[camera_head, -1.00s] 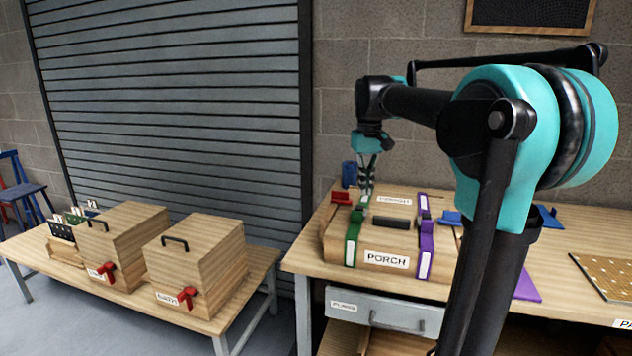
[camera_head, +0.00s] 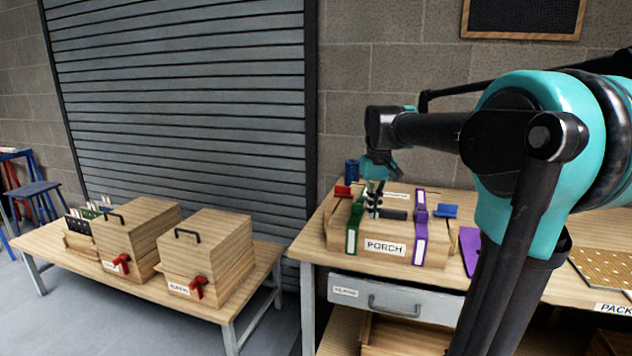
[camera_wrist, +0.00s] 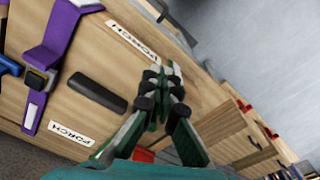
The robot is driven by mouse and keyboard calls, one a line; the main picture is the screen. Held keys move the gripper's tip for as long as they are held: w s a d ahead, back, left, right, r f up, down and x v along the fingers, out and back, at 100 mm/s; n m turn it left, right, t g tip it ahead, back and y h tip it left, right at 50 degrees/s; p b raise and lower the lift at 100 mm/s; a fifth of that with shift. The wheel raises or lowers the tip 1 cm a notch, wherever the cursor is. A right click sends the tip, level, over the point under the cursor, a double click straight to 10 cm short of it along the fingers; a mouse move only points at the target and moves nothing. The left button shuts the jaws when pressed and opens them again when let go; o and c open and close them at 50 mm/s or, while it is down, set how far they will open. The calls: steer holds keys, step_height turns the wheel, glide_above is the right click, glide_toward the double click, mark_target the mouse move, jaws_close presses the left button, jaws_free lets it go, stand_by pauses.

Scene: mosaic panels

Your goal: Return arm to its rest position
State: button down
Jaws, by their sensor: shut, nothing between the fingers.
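My gripper (camera_head: 374,206) is over the left part of the wooden PORCH box (camera_head: 390,229), close to the green strap (camera_head: 353,236). Its fingers are closed together and hold nothing. In the wrist view the closed fingertips (camera_wrist: 162,78) point across the box lid, beside the black handle (camera_wrist: 97,92). I cannot tell whether they touch the lid. The purple strap (camera_head: 420,240) runs over the other end of the box. My arm reaches out from the right side of the head view.
The box stands on a wooden workbench (camera_head: 312,236) with a grey drawer (camera_head: 400,296) below. A lower table at the left holds two wooden boxes (camera_head: 138,235) (camera_head: 205,248) with red latches. A floor gap separates the tables. A shutter stands behind.

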steer(key=s+d+f+m+t, duration=0.1)
steer(key=s+f, duration=0.9)
steer(key=f, duration=0.2)
steer(key=s+d+f+m+t, duration=0.1)
steer(key=s+d+f+t, duration=0.1)
steer(key=s+f, duration=0.8)
step_height(320, 180, down, 3)
steer(key=shift+d+f+t, duration=0.1)
steer(key=shift+d+t, duration=0.05)
steer(key=shift+t, duration=0.15)
